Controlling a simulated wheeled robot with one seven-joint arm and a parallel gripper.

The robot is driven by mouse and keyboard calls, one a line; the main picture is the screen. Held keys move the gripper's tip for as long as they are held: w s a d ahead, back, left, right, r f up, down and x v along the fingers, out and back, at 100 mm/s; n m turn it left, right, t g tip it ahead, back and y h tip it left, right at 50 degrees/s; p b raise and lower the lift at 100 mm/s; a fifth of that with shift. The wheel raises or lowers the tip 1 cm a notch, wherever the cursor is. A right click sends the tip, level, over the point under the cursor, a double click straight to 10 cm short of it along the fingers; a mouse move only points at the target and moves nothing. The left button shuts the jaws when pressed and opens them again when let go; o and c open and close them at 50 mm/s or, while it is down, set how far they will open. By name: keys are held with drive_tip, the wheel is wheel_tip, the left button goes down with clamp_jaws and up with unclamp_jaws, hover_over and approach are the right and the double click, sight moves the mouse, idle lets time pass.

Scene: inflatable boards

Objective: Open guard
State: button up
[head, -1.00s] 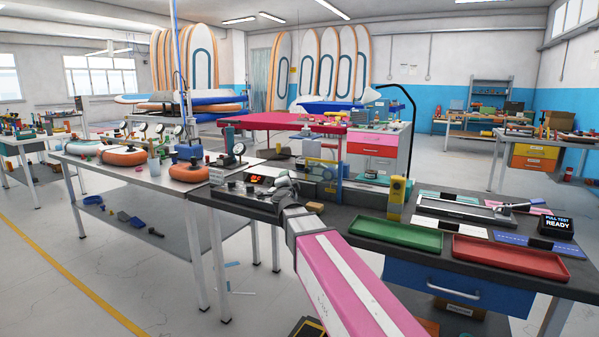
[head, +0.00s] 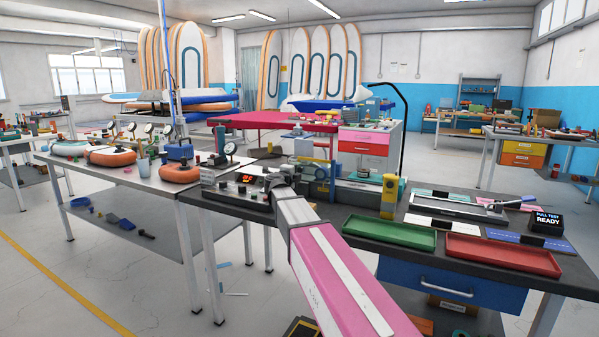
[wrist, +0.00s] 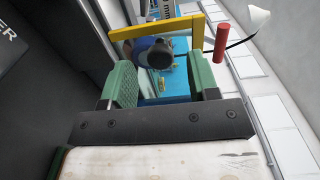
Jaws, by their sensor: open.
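A yellow frame (wrist: 160,28), which looks like the guard, crosses the top of the wrist view over a blue machine part and a dark rounded cylinder (wrist: 152,54). A red handle (wrist: 221,44) sticks out at the frame's right end. In the head view, the machine (head: 312,172) with a yellow upright stands on the dark bench behind my arm. My gripper, seen in the wrist view (wrist: 160,75), is open with green pads apart and nothing gripped. The frame and handle lie beyond its fingertips, the handle to the right. In the head view the fingers are hard to make out.
A control box with a red display (head: 245,180) stands left of my arm. A black lamp arm (head: 402,125) rises behind.

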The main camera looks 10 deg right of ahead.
sight(299, 170)
drive_tip(key=shift+x, duration=1.6)
drive_tip(key=shift+s, duration=0.1)
clamp_jaws()
